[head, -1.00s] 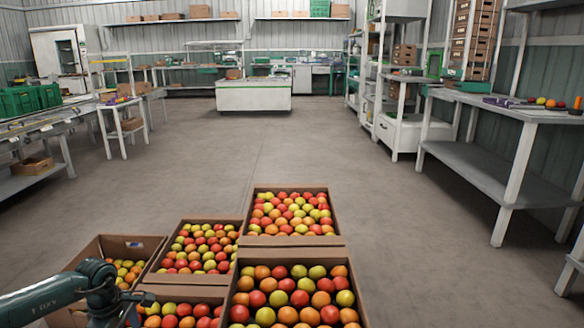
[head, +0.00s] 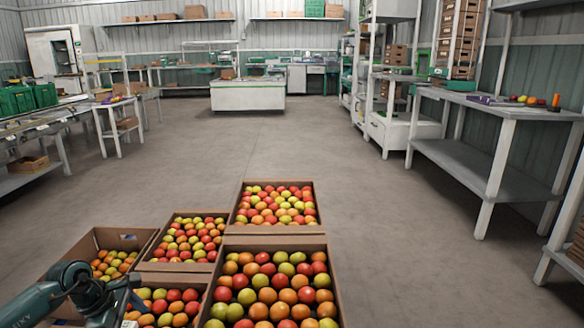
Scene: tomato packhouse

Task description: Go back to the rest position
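My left arm comes in at the bottom left corner, bent at a dark teal joint. Its gripper (head: 128,318) shows only partly at the bottom edge, over the near left tomato box (head: 146,274). Its fingertips are not clear, so I cannot tell whether it is open or shut, or whether it touches anything. No held thing is visible. My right arm and gripper are out of view.
Open cardboard boxes of red, orange and yellow-green tomatoes stand close in front, including a large near box (head: 275,242) and a far box (head: 277,229). A grey bench (head: 490,168) stands right, a work table (head: 40,117) left. The middle floor (head: 250,140) is clear.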

